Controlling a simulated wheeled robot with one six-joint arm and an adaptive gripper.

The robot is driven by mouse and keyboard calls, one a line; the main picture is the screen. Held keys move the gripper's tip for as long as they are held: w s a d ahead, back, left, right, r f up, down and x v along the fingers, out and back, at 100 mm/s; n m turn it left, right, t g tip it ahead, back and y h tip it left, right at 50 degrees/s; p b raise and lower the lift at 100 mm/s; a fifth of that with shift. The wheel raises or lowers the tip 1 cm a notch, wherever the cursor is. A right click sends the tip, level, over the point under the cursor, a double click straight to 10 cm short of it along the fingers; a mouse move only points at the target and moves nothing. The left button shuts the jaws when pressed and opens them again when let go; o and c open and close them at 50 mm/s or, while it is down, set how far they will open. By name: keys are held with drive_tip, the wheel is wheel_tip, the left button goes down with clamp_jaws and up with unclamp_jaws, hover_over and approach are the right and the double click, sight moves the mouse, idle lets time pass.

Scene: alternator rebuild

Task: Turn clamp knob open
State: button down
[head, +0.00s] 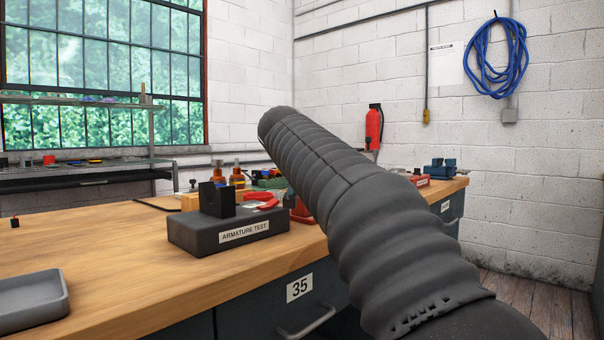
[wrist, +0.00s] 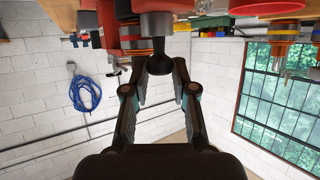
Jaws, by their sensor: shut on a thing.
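In the wrist view, which looks upside down, a black clamp knob (wrist: 158,68) sticks out from a grey cylindrical part (wrist: 155,26) with red pieces beside it. My gripper (wrist: 160,76) has one finger on each side of the knob and is shut on it. In the head view my dark ribbed arm covers the gripper and the knob. A red part (head: 301,213) shows on the bench just left of my arm, mostly hidden; I cannot tell whether it belongs to the clamp.
The wooden bench (head: 120,268) carries a dark "ARMATURE TEST" block (head: 225,230), a grey tray (head: 32,300) and several small tools and bottles behind. A red extinguisher (head: 374,128) and a blue hose (head: 495,58) hang on the wall.

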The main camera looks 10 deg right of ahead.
drive_tip(key=shift+d+n+t+y+p, duration=0.25)
drive_tip(key=shift+n+y+p, duration=0.3)
drive_tip(key=shift+n+y, duration=0.65)
drive_tip(key=shift+d+n+t+y+p, duration=0.2)
drive_tip(key=shift+n+y+p, duration=0.35)
drive_tip(key=shift+n+y, duration=0.6)
drive_tip(key=shift+d+f+n+g+y+b, duration=0.1)
drive_tip(key=shift+n+g+y+b, duration=0.15)
drive_tip(key=shift+n+y, duration=0.85)
drive_tip(key=shift+d+f+n+g+y+b, duration=0.1)
drive_tip(key=shift+n+g+y+b, duration=0.1)
drive_tip(key=shift+n+y, duration=0.85)
drive_tip(key=n+g+y, duration=0.1)
drive_tip(key=y, duration=0.1)
drive_tip(key=n+y, duration=0.1)
drive_tip(key=shift+w+d+r+n+g+y, duration=0.2)
drive_tip(key=shift+n+g+y, duration=0.1)
drive_tip(key=shift+g+y, duration=0.1)
drive_tip(key=shift+n+g+y+p, duration=0.9)
drive_tip(key=shift+n+y+p, duration=0.1)
drive_tip(key=shift+n, duration=0.1)
drive_tip(key=shift+f, duration=0.1)
drive_tip(key=c, duration=0.9)
unclamp_jaws()
drive_tip(key=shift+c, duration=0.2)
